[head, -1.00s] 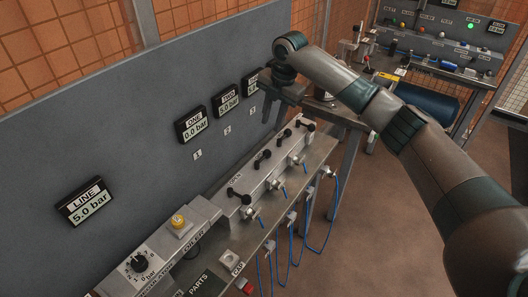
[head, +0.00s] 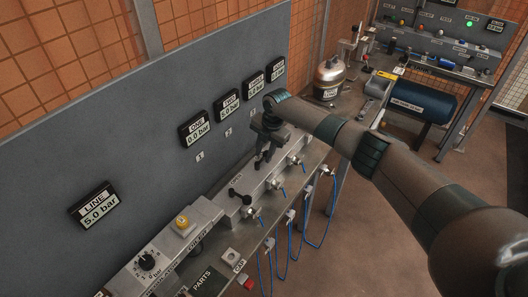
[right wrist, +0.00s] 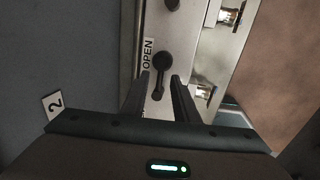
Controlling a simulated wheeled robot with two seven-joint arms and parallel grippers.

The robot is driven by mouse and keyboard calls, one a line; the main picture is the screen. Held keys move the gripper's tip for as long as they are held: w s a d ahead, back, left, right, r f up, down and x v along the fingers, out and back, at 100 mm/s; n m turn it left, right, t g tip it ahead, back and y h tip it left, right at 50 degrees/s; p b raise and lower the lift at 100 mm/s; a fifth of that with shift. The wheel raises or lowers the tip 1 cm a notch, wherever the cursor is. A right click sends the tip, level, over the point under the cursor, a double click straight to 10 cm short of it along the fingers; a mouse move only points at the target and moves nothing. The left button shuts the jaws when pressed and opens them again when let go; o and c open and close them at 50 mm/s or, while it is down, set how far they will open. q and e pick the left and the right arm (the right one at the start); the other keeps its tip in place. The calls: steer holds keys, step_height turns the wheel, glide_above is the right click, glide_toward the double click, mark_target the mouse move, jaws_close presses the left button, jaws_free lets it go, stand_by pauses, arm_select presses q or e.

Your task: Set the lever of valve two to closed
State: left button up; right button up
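Valve two's black lever (right wrist: 162,62), with a round knob, stands on the pale valve block next to the OPEN label (right wrist: 148,56) in the right wrist view. The tag 2 (right wrist: 54,105) is on the panel left of it. My right gripper (right wrist: 160,80) is open, its fingers on either side of the lever's lower part, with no clear contact. In the head view my right gripper (head: 262,162) is over the valve block (head: 228,212) and hides much of valve two. The gauge TWO (head: 228,105) hangs above. My left gripper is not in view.
Valve one's lever (head: 238,196) stands nearer on the block. Another knob (right wrist: 172,4) shows beyond in the wrist view. Blue hoses (head: 290,240) hang in front. The grey back panel (head: 140,150) limits room on the left. A regulator box (head: 150,262) stands nearer.

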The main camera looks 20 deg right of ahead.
steer(key=shift+f, duration=0.35)
jaws_close()
stand_by(1.3)
